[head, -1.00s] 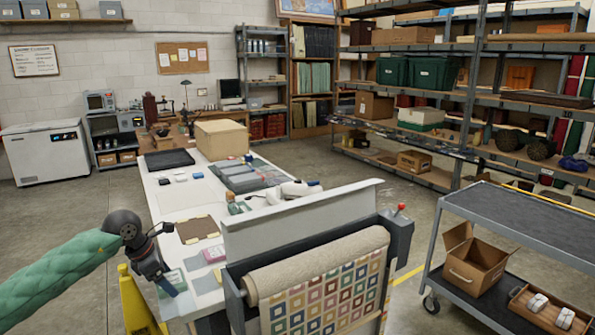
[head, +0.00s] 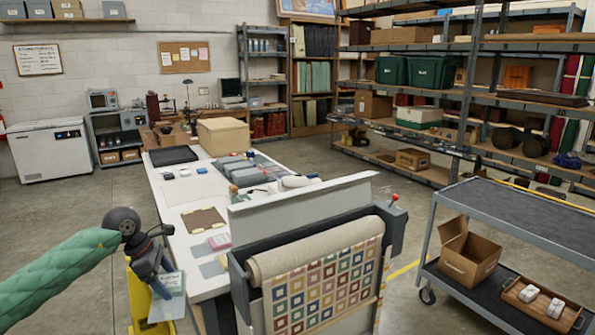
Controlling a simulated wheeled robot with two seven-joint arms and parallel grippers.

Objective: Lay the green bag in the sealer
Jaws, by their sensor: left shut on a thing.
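My left gripper (head: 156,281) is shut on a pale green bag (head: 172,283) with a light label or sheet low on it. The bag hangs from the fingers just left of the white table's near corner. A grey machine (head: 393,229) with an upright pale panel (head: 300,202) and a red knob (head: 394,197) stands front centre; it may be the sealer, but I cannot tell for sure. The machine is right of my gripper, apart from it. My right gripper is out of view.
A rolled patterned textile (head: 320,283) hangs at the machine's front. The white table (head: 178,222) bears a pink bag (head: 219,242), a pale bag (head: 212,266) and a brown folder (head: 200,221). Something yellow (head: 138,300) stands behind my gripper. A cart (head: 510,218) stands right.

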